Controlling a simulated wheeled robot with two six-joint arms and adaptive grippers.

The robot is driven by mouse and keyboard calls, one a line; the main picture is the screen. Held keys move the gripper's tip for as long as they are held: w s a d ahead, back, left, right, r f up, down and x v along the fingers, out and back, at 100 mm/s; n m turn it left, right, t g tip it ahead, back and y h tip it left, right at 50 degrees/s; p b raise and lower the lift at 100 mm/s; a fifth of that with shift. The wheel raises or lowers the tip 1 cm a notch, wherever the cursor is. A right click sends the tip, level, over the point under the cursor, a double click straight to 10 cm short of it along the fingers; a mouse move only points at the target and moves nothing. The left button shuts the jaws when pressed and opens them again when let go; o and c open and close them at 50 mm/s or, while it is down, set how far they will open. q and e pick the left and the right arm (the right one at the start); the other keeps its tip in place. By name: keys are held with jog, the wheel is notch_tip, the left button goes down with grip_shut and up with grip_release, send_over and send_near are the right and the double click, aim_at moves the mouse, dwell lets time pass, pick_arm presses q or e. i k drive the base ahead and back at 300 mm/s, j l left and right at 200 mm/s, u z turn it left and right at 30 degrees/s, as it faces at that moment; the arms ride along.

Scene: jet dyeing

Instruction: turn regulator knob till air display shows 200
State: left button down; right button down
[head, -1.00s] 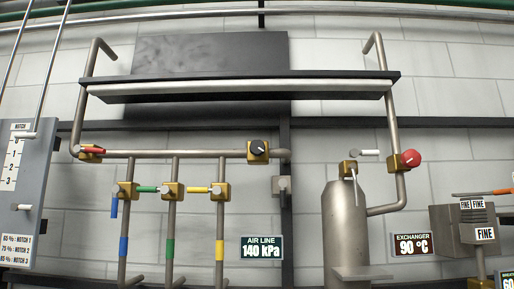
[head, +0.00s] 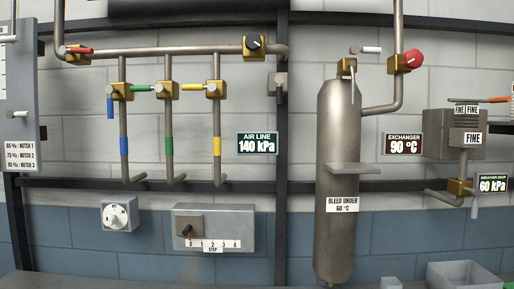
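The regulator knob (head: 254,42) is a black round knob with a pale pointer line, on a brass block at the right part of the upper pipe in the head view. The air line display (head: 258,143) is a dark panel below and slightly right of the knob, and it reads 140 kPa. Neither of my grippers shows in the head view, and nothing touches the knob.
A red exchanger knob (head: 412,60) and a 90 °C display (head: 405,144) are at right, by a steel cylinder (head: 340,120). Coloured-handle valves sit on pipes at left. A white dial (head: 120,214) and step box (head: 213,230) are below. A grey bin (head: 462,274) stands bottom right.

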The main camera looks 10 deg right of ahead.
aim_at(253, 42)
jog(key=i+j+z, duration=0.4)
jog(key=j, duration=0.25)
jog(key=j+z, duration=0.2)
jog(key=j, duration=0.15)
jog(key=i, duration=0.05)
